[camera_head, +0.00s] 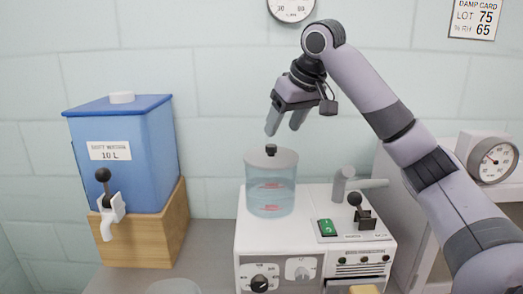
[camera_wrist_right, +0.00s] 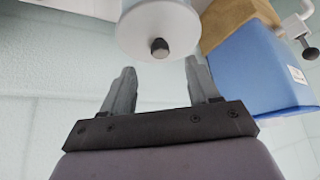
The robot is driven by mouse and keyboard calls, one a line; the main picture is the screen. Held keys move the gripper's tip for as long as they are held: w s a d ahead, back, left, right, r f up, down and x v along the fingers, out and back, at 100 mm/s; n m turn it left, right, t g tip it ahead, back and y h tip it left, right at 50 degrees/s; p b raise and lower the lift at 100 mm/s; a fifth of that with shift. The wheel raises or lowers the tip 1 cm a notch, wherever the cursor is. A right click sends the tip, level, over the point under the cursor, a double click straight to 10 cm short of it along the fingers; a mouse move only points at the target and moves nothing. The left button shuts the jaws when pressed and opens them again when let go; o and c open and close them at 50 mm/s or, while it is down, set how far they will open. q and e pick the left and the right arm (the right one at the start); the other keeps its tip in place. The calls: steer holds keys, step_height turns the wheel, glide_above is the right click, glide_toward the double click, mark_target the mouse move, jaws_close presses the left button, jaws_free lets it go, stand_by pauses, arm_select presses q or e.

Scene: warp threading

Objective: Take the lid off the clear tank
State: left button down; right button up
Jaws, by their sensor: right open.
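The clear tank (camera_head: 270,197) stands upright on the left part of a white machine, with bluish contents and red marks on its side. Its grey lid (camera_head: 271,157) is on top, with a small black knob (camera_head: 271,149). In the right wrist view the lid (camera_wrist_right: 150,22) and its dark knob (camera_wrist_right: 159,47) show beyond the fingers. My right gripper (camera_head: 284,125) is open and empty, above the tank and slightly right of the knob, touching nothing. In the right wrist view its fingers (camera_wrist_right: 160,88) are spread apart with a clear gap. My left gripper is not in view.
A blue container (camera_head: 130,165) with a tap (camera_head: 110,215) stands on a wooden block (camera_head: 165,240) at the left. The white machine (camera_head: 275,250) carries a grey spout (camera_head: 345,185), a black-knobbed lever (camera_head: 357,205) and a green switch (camera_head: 327,228). A gauge (camera_head: 492,160) is at right.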

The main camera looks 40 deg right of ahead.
mark_target(272, 146)
steer(key=shift+w+d, duration=0.2)
steer(key=shift+w, duration=0.2)
steer(key=shift+w+d+f, duration=0.1)
steer(key=shift+w, duration=0.15)
steer(key=x, duration=0.6)
steer(key=shift+s+a+f+p, duration=0.15)
steer(key=shift+a+f+p, duration=0.1)
steer(key=shift+f+p, duration=0.1)
jaws_close()
